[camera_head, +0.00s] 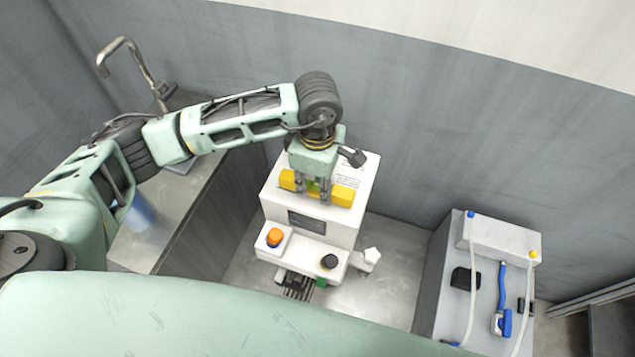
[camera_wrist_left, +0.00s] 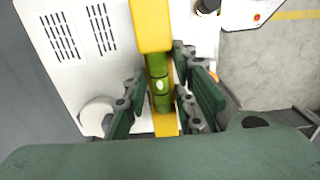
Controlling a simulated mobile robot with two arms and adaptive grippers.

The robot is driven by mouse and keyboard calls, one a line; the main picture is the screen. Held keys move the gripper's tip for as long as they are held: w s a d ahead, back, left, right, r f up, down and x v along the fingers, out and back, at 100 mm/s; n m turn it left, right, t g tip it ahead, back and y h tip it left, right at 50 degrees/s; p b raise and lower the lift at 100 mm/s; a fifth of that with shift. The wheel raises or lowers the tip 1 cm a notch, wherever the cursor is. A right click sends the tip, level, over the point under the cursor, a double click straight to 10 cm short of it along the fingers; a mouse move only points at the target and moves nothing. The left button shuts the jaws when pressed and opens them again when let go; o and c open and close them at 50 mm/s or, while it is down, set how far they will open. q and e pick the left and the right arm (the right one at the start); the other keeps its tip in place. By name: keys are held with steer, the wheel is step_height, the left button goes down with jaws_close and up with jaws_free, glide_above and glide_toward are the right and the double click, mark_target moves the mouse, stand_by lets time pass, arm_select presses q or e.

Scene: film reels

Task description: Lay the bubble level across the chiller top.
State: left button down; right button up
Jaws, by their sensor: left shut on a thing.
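The bubble level is a yellow bar (camera_head: 341,194) with a green vial in its middle. It is at the white chiller's top (camera_head: 355,168) in the head view, lying roughly across it. My left gripper (camera_head: 312,192) points down and is shut on the level around its middle. In the left wrist view the level (camera_wrist_left: 152,25) runs up and down between the fingers (camera_wrist_left: 158,100), with the green vial and its bubble showing. The fingers hide part of the level. I cannot tell whether its underside touches the chiller top. My right gripper is not in view.
The chiller's front has an orange knob (camera_head: 274,237) and a black knob (camera_head: 328,262). A metal faucet (camera_head: 130,62) is at the left counter (camera_head: 180,215). A grey wall rises behind.

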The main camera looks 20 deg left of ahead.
arm_select(q)
steer(key=shift+f, duration=0.75)
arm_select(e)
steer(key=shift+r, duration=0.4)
arm_select(q)
steer(key=shift+f, duration=0.1)
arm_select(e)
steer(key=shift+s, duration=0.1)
arm_select(q)
steer(key=c, duration=1.9)
jaws_free()
steer(key=shift+f, duration=0.1)
steer(key=o, duration=0.4)
steer(key=shift+o, duration=0.2)
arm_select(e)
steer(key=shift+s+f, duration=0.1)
